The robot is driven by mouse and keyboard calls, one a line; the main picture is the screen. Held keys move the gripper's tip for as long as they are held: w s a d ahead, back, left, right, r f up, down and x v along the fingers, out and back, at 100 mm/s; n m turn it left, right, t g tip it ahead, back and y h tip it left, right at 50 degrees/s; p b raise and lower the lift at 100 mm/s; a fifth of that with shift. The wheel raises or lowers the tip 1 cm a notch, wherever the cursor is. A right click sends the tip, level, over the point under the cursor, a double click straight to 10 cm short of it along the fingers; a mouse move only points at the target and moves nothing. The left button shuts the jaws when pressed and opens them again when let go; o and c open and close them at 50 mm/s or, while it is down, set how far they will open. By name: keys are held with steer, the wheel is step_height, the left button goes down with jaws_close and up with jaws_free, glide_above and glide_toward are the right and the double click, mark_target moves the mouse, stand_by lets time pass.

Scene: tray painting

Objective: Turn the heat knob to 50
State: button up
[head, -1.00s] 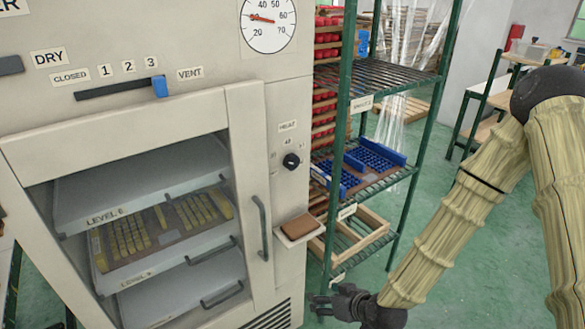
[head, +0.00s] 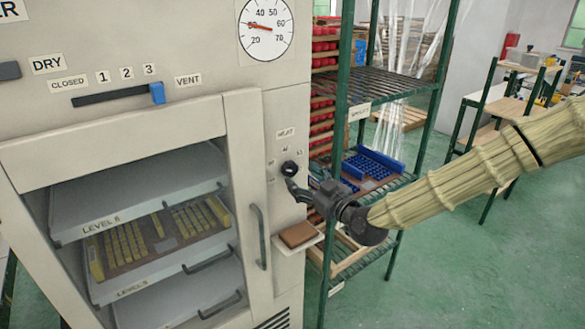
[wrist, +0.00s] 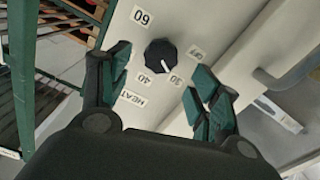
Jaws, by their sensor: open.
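The black heat knob (head: 290,168) is on the cabinet's front panel, under a HEAT label (head: 286,133). In the wrist view the knob (wrist: 161,52) lies ahead, between my spread fingers. Its white pointer mark aims at the lower right, toward a label that looks like 30 (wrist: 176,80). Labels 40 (wrist: 145,80) and 60 (wrist: 141,15) are also around it; another small label (wrist: 194,53) is hard to read. My gripper (head: 297,185) is open, with its fingertips close to the knob in the head view. I cannot tell whether they touch it.
A round gauge (head: 266,27) above shows its needle near 30. The door handle (head: 259,236) and a small shelf with a brown pad (head: 299,235) are below the knob. A green rack (head: 334,150) with blue trays (head: 373,168) stands close on the right.

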mark_target(292, 170)
steer(key=shift+p+x, duration=0.75)
steer(key=shift+x, duration=2.2)
steer(key=shift+c, duration=0.3)
steer(key=c, duration=1)
